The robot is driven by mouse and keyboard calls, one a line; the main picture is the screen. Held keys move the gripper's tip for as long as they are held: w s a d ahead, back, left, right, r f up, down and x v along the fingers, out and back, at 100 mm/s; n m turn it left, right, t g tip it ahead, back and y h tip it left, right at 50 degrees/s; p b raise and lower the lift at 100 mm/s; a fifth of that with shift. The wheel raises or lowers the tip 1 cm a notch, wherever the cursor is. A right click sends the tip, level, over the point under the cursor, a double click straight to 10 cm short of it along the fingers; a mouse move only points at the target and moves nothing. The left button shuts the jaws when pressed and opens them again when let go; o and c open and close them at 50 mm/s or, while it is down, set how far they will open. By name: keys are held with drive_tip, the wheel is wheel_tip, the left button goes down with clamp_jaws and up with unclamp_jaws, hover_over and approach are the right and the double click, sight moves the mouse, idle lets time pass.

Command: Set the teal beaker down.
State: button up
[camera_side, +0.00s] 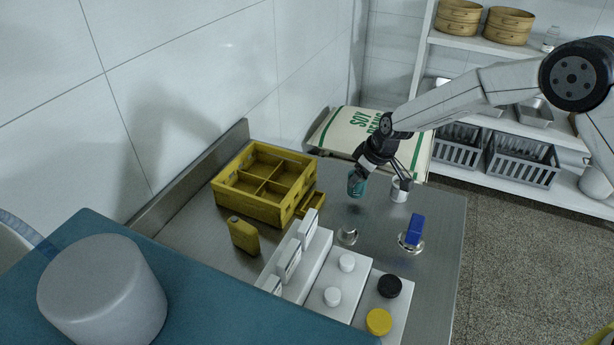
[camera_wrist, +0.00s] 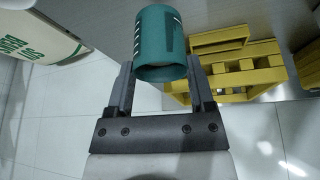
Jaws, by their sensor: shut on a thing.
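The teal beaker (camera_side: 356,184) is held by my gripper (camera_side: 378,178) above the metal table (camera_side: 440,230), apart from its surface. In the wrist view the teal beaker (camera_wrist: 160,45) sits between the two dark fingers of my gripper (camera_wrist: 160,85), with white marks on its side. My gripper is shut on it.
A yellow divided crate (camera_side: 262,185) stands at the back left, with a yellow canister (camera_side: 243,235) in front. A white cup (camera_side: 399,190), a metal knob (camera_side: 347,235) and a blue-handled part (camera_side: 414,232) are nearby. White boxes with caps (camera_side: 335,285) stand in front.

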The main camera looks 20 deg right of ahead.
sight(359, 183)
drive_tip(key=shift+f, duration=1.35)
drive_tip(key=shift+f, duration=0.15)
drive_tip(key=o, duration=1.2)
drive_tip(key=shift+o, duration=0.2)
drive_tip(key=v, duration=1.2)
drive_tip(key=s+d+m+h, duration=0.1)
drive_tip(key=s+d+m, duration=0.2)
drive_tip(key=s, duration=1)
drive_tip(key=s+d+m+g+h, duration=0.1)
drive_tip(key=s+d+m, duration=0.2)
drive_tip(key=s, duration=1)
drive_tip(key=d, duration=0.3)
drive_tip(key=shift+s+d+r, duration=0.25)
drive_tip(key=shift+d+r, duration=0.05)
